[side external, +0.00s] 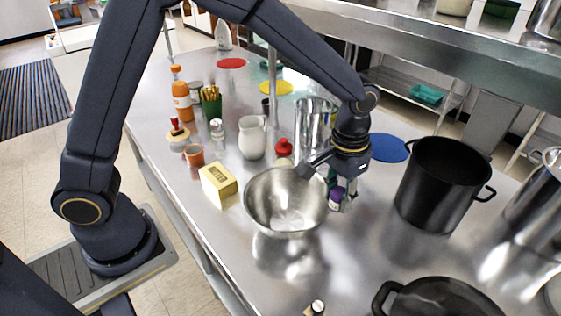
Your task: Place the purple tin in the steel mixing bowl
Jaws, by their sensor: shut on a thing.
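The steel mixing bowl (256,215) stands on the steel counter near the middle of the side external view. I see no object inside it. My gripper (338,195) points down just right of the bowl's rim. It is shut on the purple tin (336,198), a small thing partly hidden by the fingers. The tin shows beside the bowl, not over its opening. I cannot tell how far above the counter it is.
A yellow box (218,185) stands left of the bowl. A white jug (252,138), a red-topped jar (283,149) and a steel pot (312,125) stand behind it. A black pot (440,180) stands right of my gripper.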

